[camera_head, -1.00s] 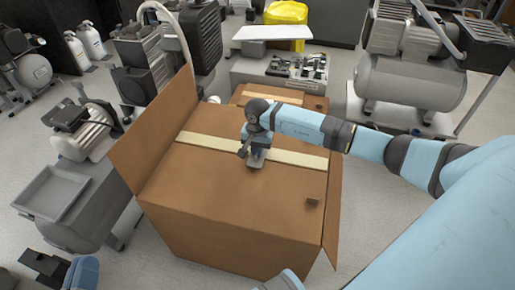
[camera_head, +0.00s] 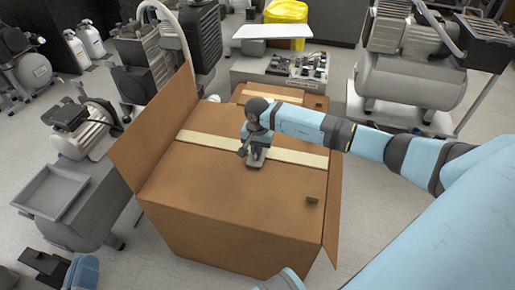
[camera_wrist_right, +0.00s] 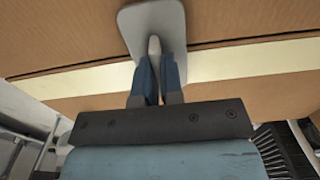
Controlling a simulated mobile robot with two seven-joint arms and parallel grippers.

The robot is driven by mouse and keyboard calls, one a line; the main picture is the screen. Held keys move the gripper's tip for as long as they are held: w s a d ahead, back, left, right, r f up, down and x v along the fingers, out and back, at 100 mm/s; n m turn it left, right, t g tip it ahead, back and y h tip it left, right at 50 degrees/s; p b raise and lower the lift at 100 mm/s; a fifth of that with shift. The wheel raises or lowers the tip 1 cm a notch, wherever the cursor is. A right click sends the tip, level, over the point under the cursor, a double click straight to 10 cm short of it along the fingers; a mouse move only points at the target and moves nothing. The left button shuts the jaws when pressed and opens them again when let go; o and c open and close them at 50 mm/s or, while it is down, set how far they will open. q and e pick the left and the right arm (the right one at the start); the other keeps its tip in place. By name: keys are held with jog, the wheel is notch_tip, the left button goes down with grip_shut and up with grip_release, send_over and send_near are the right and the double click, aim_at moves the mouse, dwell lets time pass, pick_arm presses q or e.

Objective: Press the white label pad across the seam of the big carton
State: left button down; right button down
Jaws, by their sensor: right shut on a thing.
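The big carton (camera_head: 225,205) has a pale strip (camera_head: 305,157) along the seam of its top. My right gripper (camera_head: 257,150) is over the middle of this strip, shut on the upright grip of the label pad (camera_head: 255,163). In the right wrist view, the pad (camera_wrist_right: 175,25) is a pale grey rounded plate lying over part of the strip (camera_wrist_right: 250,60), its grip (camera_wrist_right: 154,45) between my fingers. I cannot tell whether the pad touches the carton. My left gripper (camera_head: 38,266) is at the bottom left corner, partly cut off; its opening is unclear.
A raised flap (camera_head: 155,135) stands on the carton's left and another flap (camera_head: 334,210) hangs on its right. A smaller carton (camera_head: 285,97) is behind. A grey tray (camera_head: 50,193) and compressors (camera_head: 410,80) stand around.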

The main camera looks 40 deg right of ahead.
pick_arm(q)
jog(key=shift+f+b, duration=0.3)
jog(key=shift+f, duration=0.05)
pick_arm(e)
jog(key=shift+f, duration=0.55)
dwell(0.7)
jog(key=c, duration=1.2)
grip_release()
